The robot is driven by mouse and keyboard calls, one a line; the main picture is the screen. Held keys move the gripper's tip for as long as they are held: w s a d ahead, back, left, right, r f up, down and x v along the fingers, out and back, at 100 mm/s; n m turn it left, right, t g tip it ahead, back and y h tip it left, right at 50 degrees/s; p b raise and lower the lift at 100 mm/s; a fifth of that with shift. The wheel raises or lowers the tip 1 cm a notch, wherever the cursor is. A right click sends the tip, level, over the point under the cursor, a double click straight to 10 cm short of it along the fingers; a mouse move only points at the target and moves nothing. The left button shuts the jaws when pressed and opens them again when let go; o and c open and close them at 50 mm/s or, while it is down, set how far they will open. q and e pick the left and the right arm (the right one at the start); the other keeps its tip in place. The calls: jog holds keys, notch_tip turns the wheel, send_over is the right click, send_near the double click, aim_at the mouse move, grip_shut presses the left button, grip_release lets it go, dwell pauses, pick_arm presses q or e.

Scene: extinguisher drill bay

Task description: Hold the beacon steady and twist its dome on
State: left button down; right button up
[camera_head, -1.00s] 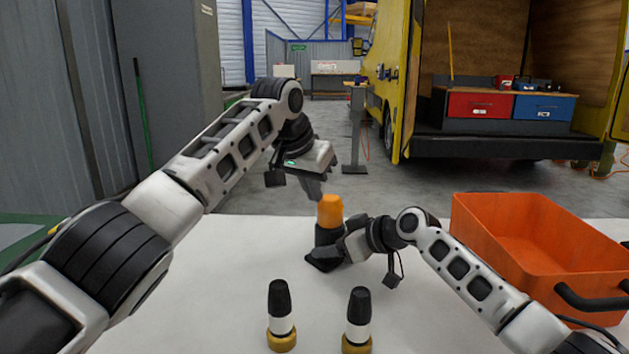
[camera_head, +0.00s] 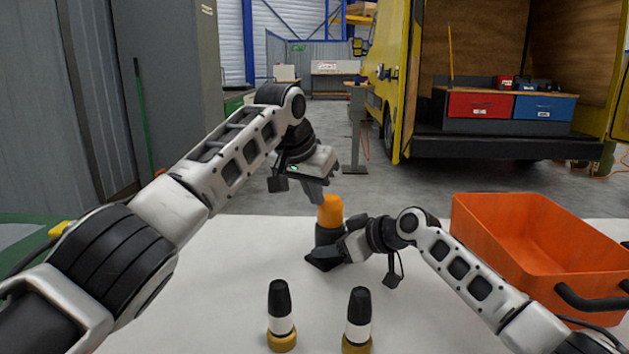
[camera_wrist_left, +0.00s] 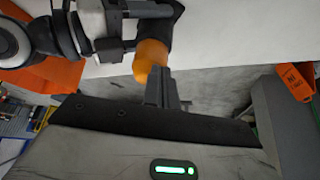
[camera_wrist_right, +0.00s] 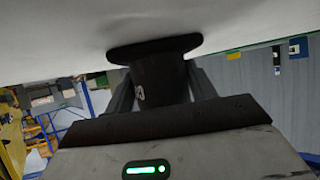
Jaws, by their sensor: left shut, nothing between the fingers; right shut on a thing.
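The beacon stands upright on the white table, with a black base (camera_head: 327,237) and an orange dome (camera_head: 330,210) on top. The black base with its wide foot also shows in the right wrist view (camera_wrist_right: 160,78). My right gripper (camera_head: 330,248) is shut on the base from the right side. My left gripper (camera_head: 314,196) is shut and empty, its fingers pointing down at the upper left of the dome. In the left wrist view the shut fingers (camera_wrist_left: 163,88) overlap the edge of the dome (camera_wrist_left: 150,58); I cannot tell whether they touch it.
Two black-and-white nozzles with yellow rings, a left one (camera_head: 281,315) and a right one (camera_head: 358,320), stand at the table's front. An orange crate (camera_head: 480,245) sits at the right. The white table (camera_head: 220,290) is clear at front left.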

pick_arm(q)
jog(key=shift+d, duration=0.25)
jog(key=shift+s+d, duration=0.55)
jog(key=shift+d, duration=0.15)
jog(key=shift+d, duration=0.2)
dwell(0.5)
jog(key=shift+s+f, duration=0.1)
jog(key=shift+s, duration=0.1)
jog(key=shift+s+a, duration=0.1)
jog(key=shift+s, duration=0.1)
notch_tip(320, 180, up, 6)
dwell(0.4)
jog(key=shift+a, duration=0.1)
